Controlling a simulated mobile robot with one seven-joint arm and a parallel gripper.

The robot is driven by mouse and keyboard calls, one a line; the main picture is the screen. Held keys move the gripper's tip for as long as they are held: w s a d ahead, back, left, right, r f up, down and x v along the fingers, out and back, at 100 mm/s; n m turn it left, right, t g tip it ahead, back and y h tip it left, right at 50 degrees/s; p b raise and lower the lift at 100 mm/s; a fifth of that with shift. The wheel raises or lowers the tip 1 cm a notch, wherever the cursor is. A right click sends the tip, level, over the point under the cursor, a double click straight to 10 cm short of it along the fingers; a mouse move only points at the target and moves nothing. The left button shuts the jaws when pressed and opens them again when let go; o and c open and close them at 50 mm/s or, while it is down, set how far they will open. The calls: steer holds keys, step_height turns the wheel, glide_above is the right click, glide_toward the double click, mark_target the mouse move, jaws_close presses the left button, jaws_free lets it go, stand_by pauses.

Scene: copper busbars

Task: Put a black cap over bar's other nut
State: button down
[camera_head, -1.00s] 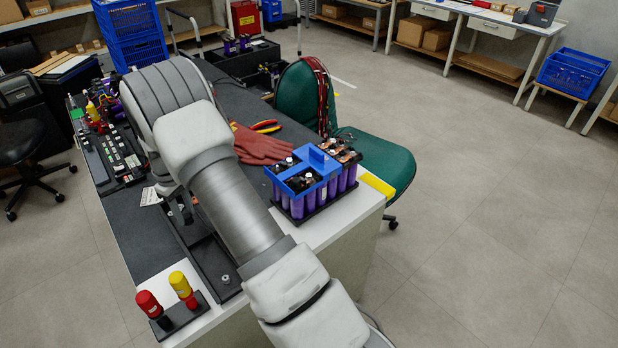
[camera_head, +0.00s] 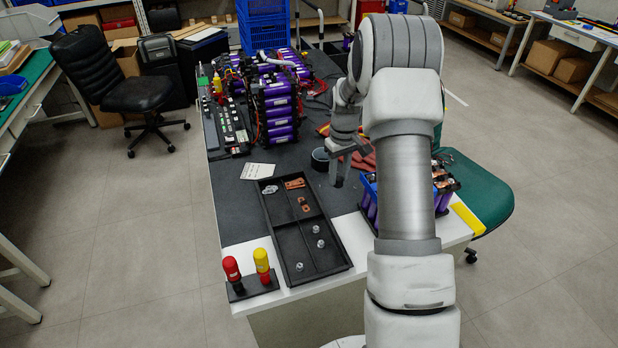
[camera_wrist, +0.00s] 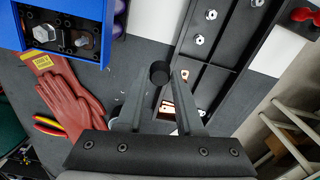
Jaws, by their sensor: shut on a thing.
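My gripper (camera_wrist: 159,78) is shut on a small black cap (camera_wrist: 159,73), held between its fingertips in the wrist view. In the head view my gripper (camera_head: 338,182) hangs over the dark bench top, left of the purple-celled battery module; the cap cannot be made out there. The module's blue frame (camera_wrist: 102,20) is at the upper left of the wrist view. Its opening shows a large silver hex nut (camera_wrist: 43,32) and a smaller, darker fastener (camera_wrist: 82,42) on a bar. In the head view my arm hides most of the module (camera_head: 369,200).
A black compartment tray (camera_head: 289,240) holds loose nuts and copper pieces. A dark round cup (camera_head: 320,158) stands near my gripper. Red gloves (camera_wrist: 68,97) lie beside the module. Red (camera_head: 231,269) and yellow (camera_head: 262,263) handled tools stand at the bench's front left.

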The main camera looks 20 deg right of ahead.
steer(key=s+d+r+m+p, duration=0.1)
steer(key=s+d+r, duration=0.1)
steer(key=s+d, duration=0.1)
steer(key=s+d+r+m+p, duration=0.1)
steer(key=s+d+r, duration=0.2)
steer(key=d, duration=0.3)
steer(key=s+d+r+m+p, duration=0.1)
steer(key=s+d+r+p, duration=0.1)
steer(key=s+d+r, duration=0.1)
steer(key=shift+s+d, duration=0.25)
steer(key=shift+d, duration=0.25)
steer(key=shift+s+d, duration=0.25)
steer(key=shift+d, duration=0.2)
steer(key=shift+s+d+f, duration=0.1)
steer(key=shift+s+f, duration=0.05)
steer(key=shift+f, duration=0.05)
steer(key=shift+f+b, duration=1.3)
steer(key=shift+f, duration=0.3)
steer(key=shift+f, duration=0.15)
steer(key=shift+f+b, duration=0.8)
steer(key=shift+f, duration=0.2)
steer(key=shift+c, duration=2.4)
jaws_free()
steer(key=shift+r+p, duration=2.15)
steer(key=shift+r, duration=0.9)
